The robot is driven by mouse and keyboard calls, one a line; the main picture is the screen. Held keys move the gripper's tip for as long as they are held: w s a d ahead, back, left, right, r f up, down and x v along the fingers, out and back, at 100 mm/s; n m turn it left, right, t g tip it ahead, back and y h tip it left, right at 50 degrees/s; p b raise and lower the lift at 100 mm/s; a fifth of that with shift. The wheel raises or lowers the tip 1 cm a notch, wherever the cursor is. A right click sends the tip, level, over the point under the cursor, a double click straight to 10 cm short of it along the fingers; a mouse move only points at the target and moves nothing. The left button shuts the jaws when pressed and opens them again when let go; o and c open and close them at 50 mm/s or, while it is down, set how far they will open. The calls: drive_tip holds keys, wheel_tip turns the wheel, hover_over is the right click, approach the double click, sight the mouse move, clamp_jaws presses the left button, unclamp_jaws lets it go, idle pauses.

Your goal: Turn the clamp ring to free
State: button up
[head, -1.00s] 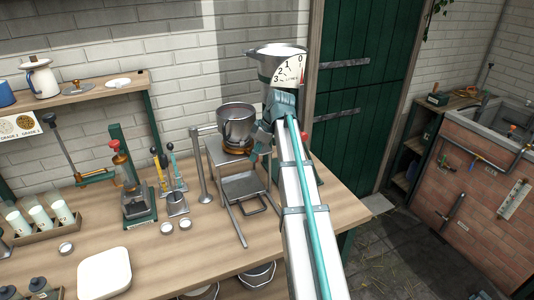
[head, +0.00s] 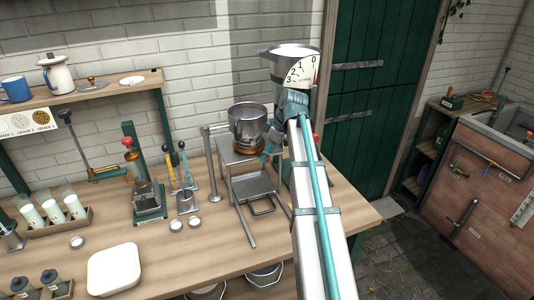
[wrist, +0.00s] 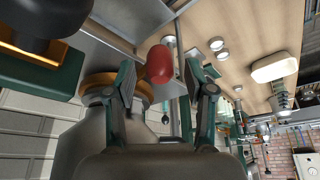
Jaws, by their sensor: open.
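The clamp ring, a brass-coloured band (head: 240,148), sits under a steel pot (head: 248,122) on a small metal stand on the bench. The brass band also shows in the wrist view (wrist: 97,82), left of the fingers. My gripper (head: 266,155) is just right of the ring and pot, against the stand's top. In the wrist view my gripper (wrist: 164,78) is open, with a red knob (wrist: 159,63) between its two fingertips. I see gaps beside the knob. I cannot tell whether the knob belongs to the ring; my gripper hides that spot in the head view.
A tall steel vessel with a dial (head: 298,70) stands close behind my arm. A grey post (head: 214,165) stands left of the stand. A bench press (head: 146,190) and a white block (head: 114,268) are further left.

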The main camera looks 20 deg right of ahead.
drive_tip(key=v, duration=1.1)
drive_tip(key=shift+r, duration=0.3)
drive_tip(key=shift+d, duration=0.1)
